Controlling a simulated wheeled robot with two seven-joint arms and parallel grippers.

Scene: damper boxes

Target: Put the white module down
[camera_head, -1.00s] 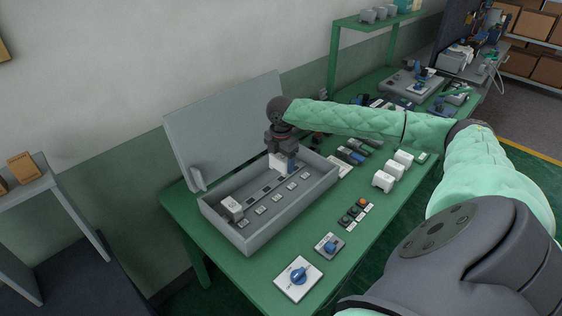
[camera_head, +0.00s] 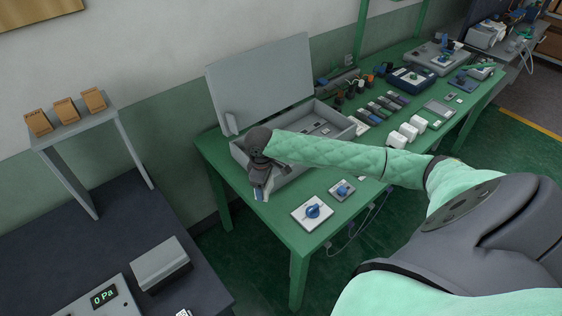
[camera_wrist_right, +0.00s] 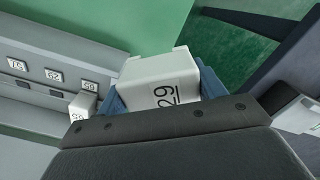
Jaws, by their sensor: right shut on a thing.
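The white module (camera_wrist_right: 160,78) sits between the blue fingers of my right gripper (camera_wrist_right: 160,92) in the right wrist view. Its top carries a large underlined two-digit number, seen turned on its side. In the head view my right gripper (camera_head: 262,193) points down at the near left end of the green table (camera_head: 270,228), just outside the grey open box (camera_head: 330,152). The arm hides part of the box, and the module shows there only as a small pale patch. My left gripper is not in view.
Another white module (camera_wrist_right: 84,105) stands in the box beside numbered labels. Blue-knob switches (camera_head: 312,212) lie on the green table, with several white blocks (camera_head: 402,136) farther right. A dark table (camera_head: 120,225) at left bears a grey pressure-display device (camera_head: 100,298), a grey block (camera_head: 160,264) and a shelf (camera_head: 80,130).

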